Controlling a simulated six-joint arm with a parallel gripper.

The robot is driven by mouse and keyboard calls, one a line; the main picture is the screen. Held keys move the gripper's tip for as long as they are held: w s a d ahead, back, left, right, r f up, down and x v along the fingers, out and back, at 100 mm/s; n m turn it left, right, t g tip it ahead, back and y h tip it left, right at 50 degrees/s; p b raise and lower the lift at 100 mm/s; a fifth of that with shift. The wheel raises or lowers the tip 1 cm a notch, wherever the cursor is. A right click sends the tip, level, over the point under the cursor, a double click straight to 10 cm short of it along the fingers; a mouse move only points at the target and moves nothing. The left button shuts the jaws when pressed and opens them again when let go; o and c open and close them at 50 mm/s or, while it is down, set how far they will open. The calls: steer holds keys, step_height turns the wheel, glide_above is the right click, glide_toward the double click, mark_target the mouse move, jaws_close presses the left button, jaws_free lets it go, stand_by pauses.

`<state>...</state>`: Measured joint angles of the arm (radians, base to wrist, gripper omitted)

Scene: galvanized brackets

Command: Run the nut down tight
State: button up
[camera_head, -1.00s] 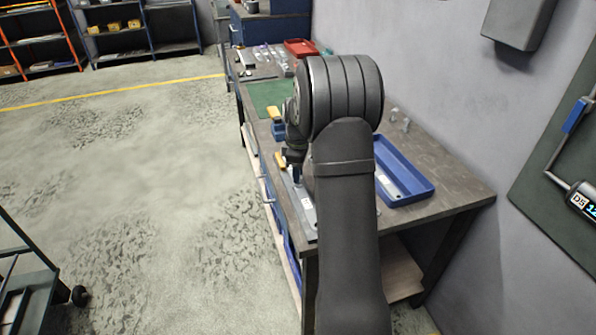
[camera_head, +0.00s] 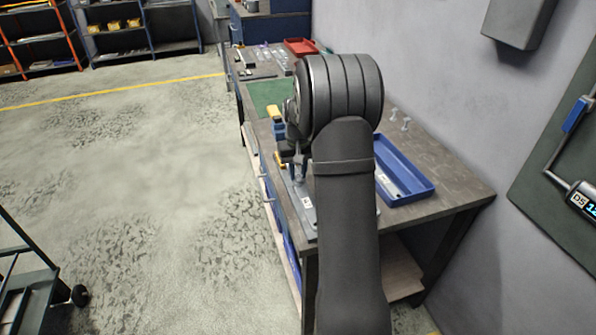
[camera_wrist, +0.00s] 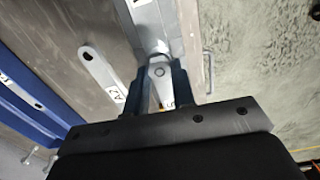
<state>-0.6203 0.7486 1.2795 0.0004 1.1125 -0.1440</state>
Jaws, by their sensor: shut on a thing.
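In the wrist view, my gripper (camera_wrist: 154,86) has its two dark blue fingers on either side of a pale grey metal piece (camera_wrist: 158,71) with a round dark hole, and is shut on it. Its lower part runs back between the fingers. It sits against the end of a galvanized bracket (camera_wrist: 150,22); whether they touch I cannot tell. In the head view, my gripper (camera_head: 299,172) points down over a grey plate (camera_head: 303,204) at the bench's front edge. My arm hides part of this area. I cannot make out the nut clearly.
A flat labelled strip (camera_wrist: 102,73) with a hole lies on the bench. A blue tray (camera_head: 428,188) stands to the right of my arm, with small metal parts (camera_head: 399,119) behind it. A green mat (camera_head: 264,91) and a red tray (camera_head: 298,46) lie farther back.

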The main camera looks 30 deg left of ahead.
steer(key=m, duration=0.5)
steer(key=shift+m, duration=0.3)
steer(key=m, duration=0.6)
steer(key=o, duration=0.8)
